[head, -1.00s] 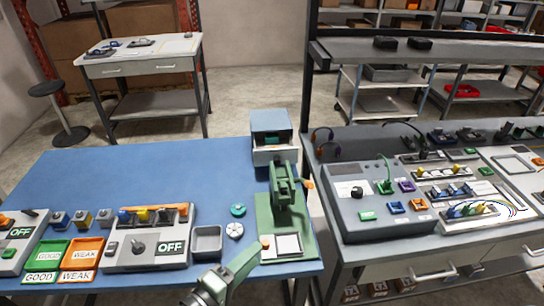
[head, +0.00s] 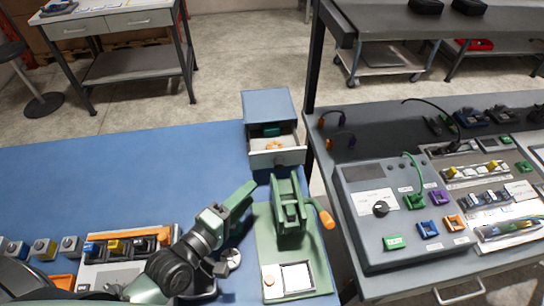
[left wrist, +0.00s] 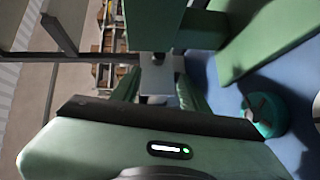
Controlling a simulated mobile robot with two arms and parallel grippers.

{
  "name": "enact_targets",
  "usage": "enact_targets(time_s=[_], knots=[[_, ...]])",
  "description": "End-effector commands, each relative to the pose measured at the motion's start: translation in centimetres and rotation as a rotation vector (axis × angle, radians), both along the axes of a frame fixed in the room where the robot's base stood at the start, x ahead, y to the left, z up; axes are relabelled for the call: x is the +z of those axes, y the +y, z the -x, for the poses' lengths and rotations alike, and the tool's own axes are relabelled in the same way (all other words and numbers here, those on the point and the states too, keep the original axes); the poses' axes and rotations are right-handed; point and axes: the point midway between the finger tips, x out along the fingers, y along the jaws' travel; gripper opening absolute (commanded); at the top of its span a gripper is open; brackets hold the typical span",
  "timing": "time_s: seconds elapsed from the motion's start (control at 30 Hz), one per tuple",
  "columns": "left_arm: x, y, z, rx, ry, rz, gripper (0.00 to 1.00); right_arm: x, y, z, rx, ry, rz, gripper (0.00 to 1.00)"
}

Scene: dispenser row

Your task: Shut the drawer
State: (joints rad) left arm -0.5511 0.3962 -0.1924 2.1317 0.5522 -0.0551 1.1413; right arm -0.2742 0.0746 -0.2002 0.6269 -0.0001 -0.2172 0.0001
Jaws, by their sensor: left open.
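A small blue-grey cabinet (head: 268,104) stands at the far right edge of the blue table. Its drawer (head: 265,160) is pulled out toward me, with a pale front. An orange item (head: 274,145) and a teal item (head: 271,131) show inside it. My left gripper (head: 242,196) is open and empty, in front of and a little left of the drawer, apart from it. The left wrist view shows green parts close up and a teal round piece (left wrist: 264,114); I cannot make out the drawer there. My right gripper is not in view.
A green press (head: 289,205) with an orange-tipped lever (head: 326,219) stands directly in front of the drawer, right of my left gripper. The blue table (head: 150,165) is clear left of the cabinet.

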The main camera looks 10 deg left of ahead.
Motion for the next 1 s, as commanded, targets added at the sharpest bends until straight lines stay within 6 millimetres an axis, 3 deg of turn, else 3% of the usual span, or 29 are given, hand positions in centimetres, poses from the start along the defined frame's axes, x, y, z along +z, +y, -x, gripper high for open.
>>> enact_targets(time_s=[0.2, 0.3, 0.5, 0.67, 1.0], knots=[[0.1, -1.2, -3.0, 0.000, -0.005, 0.001, 0.45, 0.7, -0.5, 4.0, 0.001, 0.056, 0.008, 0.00], [-0.2, -1.9, -4.9, 0.001, -0.004, 0.001, 0.45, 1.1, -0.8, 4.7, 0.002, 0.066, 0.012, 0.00], [-0.8, -3.3, -8.4, 0.000, -0.002, 0.000, 0.45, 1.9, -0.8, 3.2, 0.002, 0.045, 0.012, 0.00], [-1.2, -4.0, -10.1, 0.000, -0.001, 0.001, 0.45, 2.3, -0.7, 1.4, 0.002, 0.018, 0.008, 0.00], [-1.4, -4.3, -10.8, 0.000, 0.000, 0.000, 0.45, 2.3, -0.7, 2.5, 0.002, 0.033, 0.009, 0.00]])
